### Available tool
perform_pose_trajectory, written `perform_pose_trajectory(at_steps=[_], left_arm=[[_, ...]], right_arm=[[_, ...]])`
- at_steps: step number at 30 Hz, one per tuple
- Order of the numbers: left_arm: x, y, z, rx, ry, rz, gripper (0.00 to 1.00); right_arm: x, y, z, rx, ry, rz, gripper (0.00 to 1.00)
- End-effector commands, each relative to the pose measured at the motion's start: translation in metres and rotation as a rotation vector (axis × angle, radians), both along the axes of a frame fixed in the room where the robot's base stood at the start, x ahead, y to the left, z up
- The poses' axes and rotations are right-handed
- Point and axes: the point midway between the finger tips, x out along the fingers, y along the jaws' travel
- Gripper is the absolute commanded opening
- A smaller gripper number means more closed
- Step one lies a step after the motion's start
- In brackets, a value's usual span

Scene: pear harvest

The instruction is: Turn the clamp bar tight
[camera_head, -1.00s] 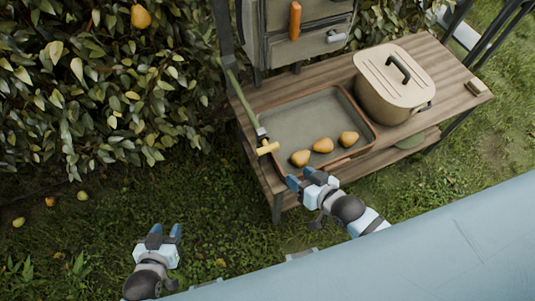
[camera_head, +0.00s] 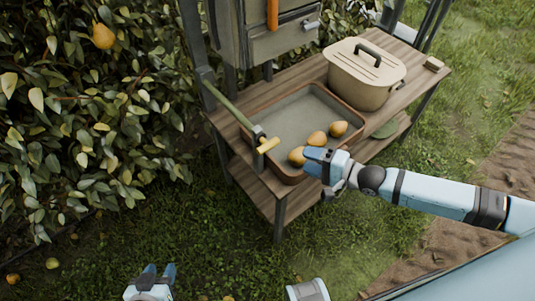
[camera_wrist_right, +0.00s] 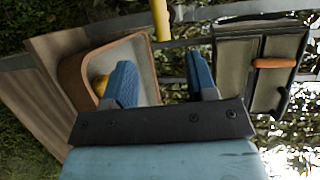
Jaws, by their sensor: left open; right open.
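The yellow clamp bar (camera_head: 268,145) sticks out from a dark clamp body (camera_head: 258,133) at the left edge of the wooden bench, beside the tray. A green rod (camera_head: 229,107) runs from the clamp up toward the upper left. In the right wrist view the yellow bar (camera_wrist_right: 160,18) shows at the top, beyond the fingertips. My right gripper (camera_head: 314,162) is open and empty, to the right of the bar and by the tray's front edge. Its two blue fingers stand apart in the wrist view (camera_wrist_right: 162,78). My left gripper (camera_head: 158,270) is open and empty, low over the grass.
A grey cabinet (camera_head: 283,42) rises at the back. A leafy hedge (camera_head: 60,130) with a hanging pear (camera_head: 103,36) fills the left.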

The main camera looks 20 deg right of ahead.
Motion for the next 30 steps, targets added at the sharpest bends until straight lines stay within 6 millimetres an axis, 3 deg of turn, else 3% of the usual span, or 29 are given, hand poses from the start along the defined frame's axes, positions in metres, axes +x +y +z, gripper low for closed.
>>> perform_pose_trajectory(at_steps=[5,18,24,30], left_arm=[[0.0,-0.002,0.0,-0.006,0.002,0.002,0.43],[0.0,-0.002,-0.004,-0.007,0.006,0.004,0.43],[0.0,0.001,-0.006,0.002,0.008,-0.001,0.43],[0.0,0.003,-0.006,0.006,0.007,-0.002,0.43]], right_arm=[[0.014,0.012,-0.002,0.006,0.0,-0.001,0.52],[0.078,0.073,-0.018,0.005,-0.001,0.0,0.52],[0.095,0.088,-0.023,0.004,0.001,-0.001,0.52],[0.099,0.092,-0.025,0.002,0.002,-0.001,0.52]])
